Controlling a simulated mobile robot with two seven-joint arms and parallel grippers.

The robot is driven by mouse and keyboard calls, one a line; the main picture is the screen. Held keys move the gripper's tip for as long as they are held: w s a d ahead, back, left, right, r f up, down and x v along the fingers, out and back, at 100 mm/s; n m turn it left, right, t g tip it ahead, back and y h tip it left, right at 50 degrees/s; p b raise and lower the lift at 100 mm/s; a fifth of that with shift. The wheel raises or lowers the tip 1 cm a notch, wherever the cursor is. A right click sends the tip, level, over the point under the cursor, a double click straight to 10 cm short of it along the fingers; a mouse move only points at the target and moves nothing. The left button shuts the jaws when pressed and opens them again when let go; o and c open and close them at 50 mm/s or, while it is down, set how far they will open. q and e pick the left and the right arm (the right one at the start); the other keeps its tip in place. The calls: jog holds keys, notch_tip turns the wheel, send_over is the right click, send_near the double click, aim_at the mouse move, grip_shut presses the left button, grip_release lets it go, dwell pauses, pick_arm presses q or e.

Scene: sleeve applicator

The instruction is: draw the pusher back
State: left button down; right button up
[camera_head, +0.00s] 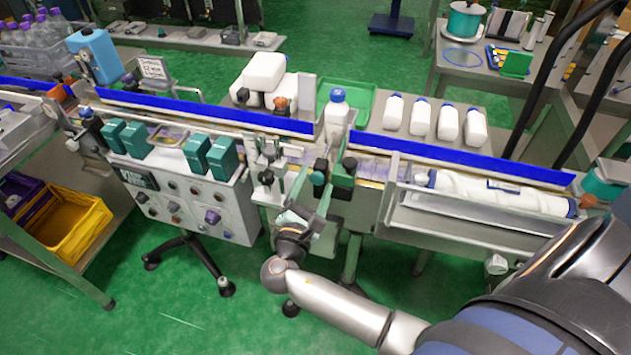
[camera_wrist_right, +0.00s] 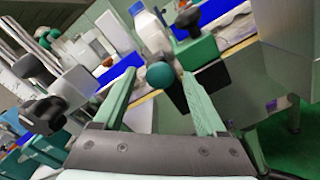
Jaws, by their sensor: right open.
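The pusher appears to be the part with a round teal knob (camera_wrist_right: 160,75) in front of the conveyor. In the right wrist view this knob lies between the lines of my open fingers, near the fingertips. I cannot tell whether they touch it. In the head view a dark green knob (camera_head: 318,178) stands at the conveyor's front edge beside a green block (camera_head: 343,180) with a black knob. My right gripper (camera_head: 312,208) is just below it, open and empty. My left gripper is not in view.
A white bottle with a blue cap (camera_head: 337,115) stands behind the knobs. A control box (camera_head: 190,205) hangs left, under green blocks. Blue rails run along the conveyor. White bottles (camera_head: 420,118) lie on the rear shelf. A metal tray (camera_head: 480,222) holds a long white roll at right.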

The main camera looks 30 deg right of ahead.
jog(key=shift+c, duration=0.4)
grip_shut()
dwell(1.0)
